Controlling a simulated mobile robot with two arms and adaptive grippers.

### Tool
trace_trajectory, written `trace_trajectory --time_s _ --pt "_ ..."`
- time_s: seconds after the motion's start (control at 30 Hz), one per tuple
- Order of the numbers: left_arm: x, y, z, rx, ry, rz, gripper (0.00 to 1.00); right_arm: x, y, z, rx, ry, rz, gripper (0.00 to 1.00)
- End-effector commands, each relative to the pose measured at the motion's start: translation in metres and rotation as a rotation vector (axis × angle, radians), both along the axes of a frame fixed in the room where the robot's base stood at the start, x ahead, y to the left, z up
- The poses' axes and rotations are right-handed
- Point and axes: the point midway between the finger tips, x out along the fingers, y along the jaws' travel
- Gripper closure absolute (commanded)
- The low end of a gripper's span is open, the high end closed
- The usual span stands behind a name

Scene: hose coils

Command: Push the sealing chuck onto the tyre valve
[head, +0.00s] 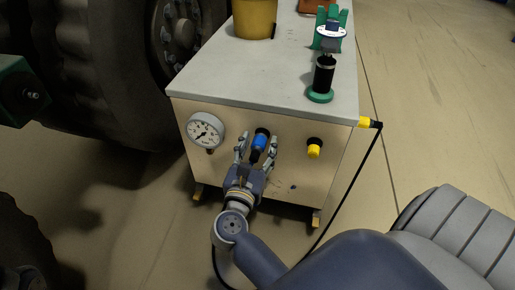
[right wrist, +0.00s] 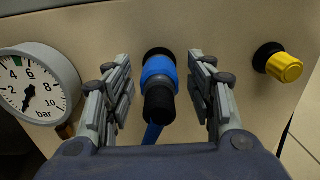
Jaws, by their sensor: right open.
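My right gripper (head: 257,137) is open at the cabinet's front panel. Its fingers stand on either side of a black fitting with a blue collar (head: 259,142), with gaps on both sides in the right wrist view (right wrist: 159,88). The fitting sits on the panel, and something blue runs down below it. I cannot tell whether this fitting is the sealing chuck. A large dark tyre (head: 110,60) with a hub (head: 178,32) stands at upper left; I cannot make out its valve. My left gripper is out of view.
The cabinet (head: 215,85) carries a pressure gauge (head: 205,131), a yellow knob (head: 314,148), a yellow container (head: 255,18), and a black cylinder on a green base (head: 323,78). A black hose (head: 352,180) hangs from its right side.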

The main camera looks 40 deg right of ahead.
Motion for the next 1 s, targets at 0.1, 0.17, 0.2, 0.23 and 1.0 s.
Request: trace_trajectory --time_s 0.1,0.17,0.2,0.23,1.0 --pt "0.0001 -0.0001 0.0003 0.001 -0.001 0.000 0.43 0.0001 0.0001 0.0002 -0.001 -0.001 0.001 0.60" --pt "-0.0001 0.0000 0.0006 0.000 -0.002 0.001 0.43 0.0002 0.0001 0.0003 -0.001 -0.001 0.001 0.74" --pt "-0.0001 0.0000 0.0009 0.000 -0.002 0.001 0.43 0.0002 0.0001 0.0003 -0.001 -0.001 0.001 0.83" --pt "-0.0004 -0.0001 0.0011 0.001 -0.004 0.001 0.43 0.0002 0.0001 0.0004 -0.001 -0.001 0.001 0.90" --pt "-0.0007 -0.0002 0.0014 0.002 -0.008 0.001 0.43 -0.0033 0.0044 0.0008 -0.001 -0.002 0.001 0.98"
